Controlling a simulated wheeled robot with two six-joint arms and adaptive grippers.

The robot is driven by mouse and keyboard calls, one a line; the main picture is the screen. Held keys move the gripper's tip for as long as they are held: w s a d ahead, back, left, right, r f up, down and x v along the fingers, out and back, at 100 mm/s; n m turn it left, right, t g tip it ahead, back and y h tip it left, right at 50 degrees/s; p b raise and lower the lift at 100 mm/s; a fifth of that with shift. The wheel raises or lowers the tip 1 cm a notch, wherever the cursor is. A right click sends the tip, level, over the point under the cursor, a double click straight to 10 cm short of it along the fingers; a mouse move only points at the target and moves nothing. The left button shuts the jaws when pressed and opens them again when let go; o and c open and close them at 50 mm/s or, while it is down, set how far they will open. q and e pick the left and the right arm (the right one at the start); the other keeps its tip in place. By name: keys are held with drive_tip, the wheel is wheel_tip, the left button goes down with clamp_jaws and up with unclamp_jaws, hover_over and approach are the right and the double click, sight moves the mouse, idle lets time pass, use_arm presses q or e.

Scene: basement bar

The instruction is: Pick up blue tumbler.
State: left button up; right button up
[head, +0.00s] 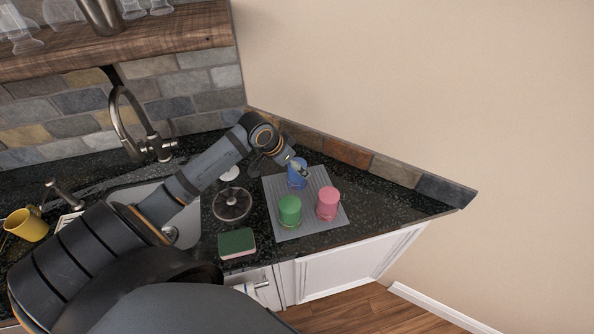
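The blue tumbler (293,182) stands at the back of a grey ribbed mat (281,233) on the dark counter. It is partly hidden behind my gripper. My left gripper (301,172) is right at the tumbler's upper part, its small fingertips overlapping the rim in the picture. I cannot tell whether the fingers touch the tumbler or are open or shut. A green tumbler (289,211) and a pink tumbler (327,204) stand in front of the blue one on the same mat. My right gripper is not in view.
A green-topped sponge (236,243) lies left of the mat's front, with a round dark metal piece (232,205) behind it. A sink (184,225), tap (125,120) and yellow mug (27,225) are on the left. A low stone backsplash (347,152) and wall stand behind the mat.

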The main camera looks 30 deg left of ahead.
use_arm(q)
drive_tip(key=shift+x, duration=0.9)
drive_tip(key=c, duration=1.2)
drive_tip(key=shift+c, duration=0.3)
drive_tip(key=shift+r, duration=0.1)
